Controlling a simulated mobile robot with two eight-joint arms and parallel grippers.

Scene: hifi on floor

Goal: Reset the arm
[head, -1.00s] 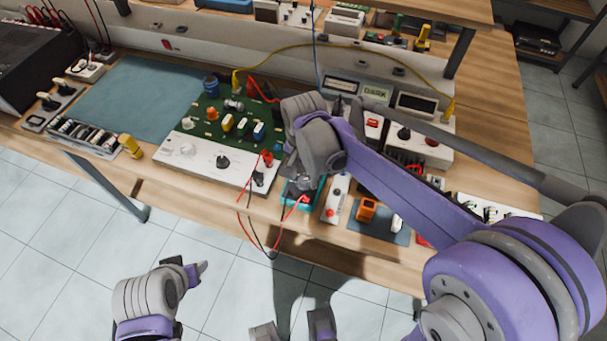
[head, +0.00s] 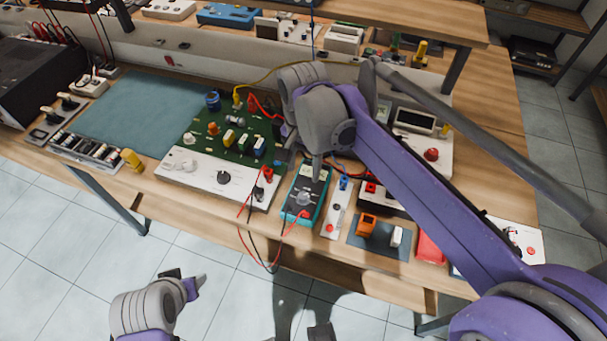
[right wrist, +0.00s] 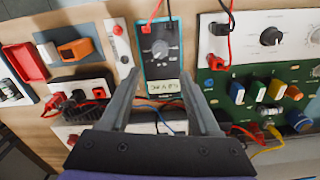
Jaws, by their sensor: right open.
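My right arm reaches in from the right over the workbench (head: 150,205). Its gripper (head: 317,170) is above the teal multimeter (head: 291,207), largely hidden by my wrist in the head view. In the right wrist view, the two fingers of the right gripper (right wrist: 163,85) stand apart with nothing between them. The teal multimeter, with its dial and display, also shows there (right wrist: 176,68), beyond the fingertips. My left arm is at the lower left of the head view, over the floor in front of the bench; the state of its gripper (head: 190,282) is unclear.
A green circuit board (head: 204,141) with a white control panel (head: 190,178) lies left of the multimeter. Red and black leads (head: 240,235) hang over the front edge. An orange block (head: 366,224) and a red tray (head: 430,247) lie to the right. A raised shelf (head: 400,22) runs behind.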

